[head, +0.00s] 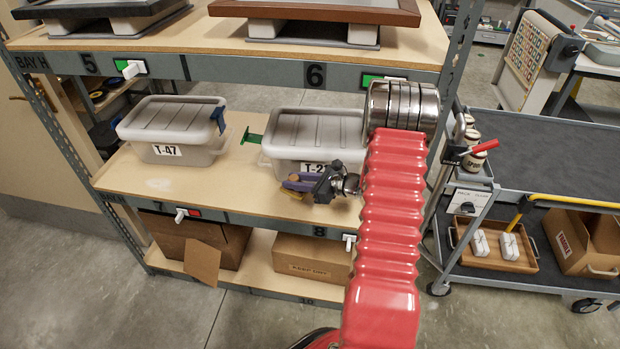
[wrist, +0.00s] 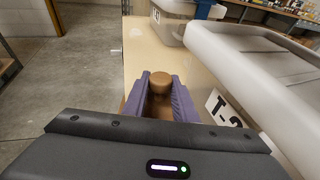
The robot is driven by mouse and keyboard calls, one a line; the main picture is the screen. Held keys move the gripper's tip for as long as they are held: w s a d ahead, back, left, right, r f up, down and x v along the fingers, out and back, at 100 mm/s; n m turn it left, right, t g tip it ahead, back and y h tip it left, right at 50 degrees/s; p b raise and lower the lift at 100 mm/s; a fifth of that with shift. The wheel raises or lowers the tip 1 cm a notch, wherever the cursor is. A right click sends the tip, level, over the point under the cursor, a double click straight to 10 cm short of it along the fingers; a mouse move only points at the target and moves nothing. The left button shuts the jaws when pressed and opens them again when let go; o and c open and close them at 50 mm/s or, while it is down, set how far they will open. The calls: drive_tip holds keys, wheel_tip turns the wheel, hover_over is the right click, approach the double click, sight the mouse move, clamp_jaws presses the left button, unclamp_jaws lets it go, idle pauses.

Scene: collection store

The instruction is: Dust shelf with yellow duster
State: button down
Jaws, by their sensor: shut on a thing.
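My gripper (head: 312,186) is at the front of the middle shelf (head: 240,193), just in front of the lidded tub T-2, whose label is partly hidden. In the wrist view, its purple fingers (wrist: 160,100) are shut on a brown, round-ended thing (wrist: 160,78). The held thing looks like a handle, but I cannot tell if it is the duster's. A faint pale patch (head: 160,184) lies on the bare shelf board left of my gripper.
Tub T-2 (head: 300,150) and tub T-47 (head: 168,132) stand on the middle shelf. The board in front of T-47 is clear. Cardboard boxes (head: 310,262) fill the lower shelf. A grey cart (head: 540,150) with a yellow rail (head: 580,202) stands at right.

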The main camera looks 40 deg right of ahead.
drive_tip(key=s+a+n+g+y, duration=0.1)
drive_tip(key=a+n+g+y, duration=0.1)
drive_tip(key=a, duration=1.2)
drive_tip(key=s+a+r+n+g+y, duration=0.1)
drive_tip(key=s+a+n+g+y, duration=0.1)
drive_tip(key=a, duration=1.1)
drive_tip(key=shift+s+a+n+g+y, duration=0.3)
drive_tip(key=shift+a+n+y, duration=0.1)
drive_tip(key=shift+n+y, duration=0.45)
drive_tip(key=shift+r, duration=0.1)
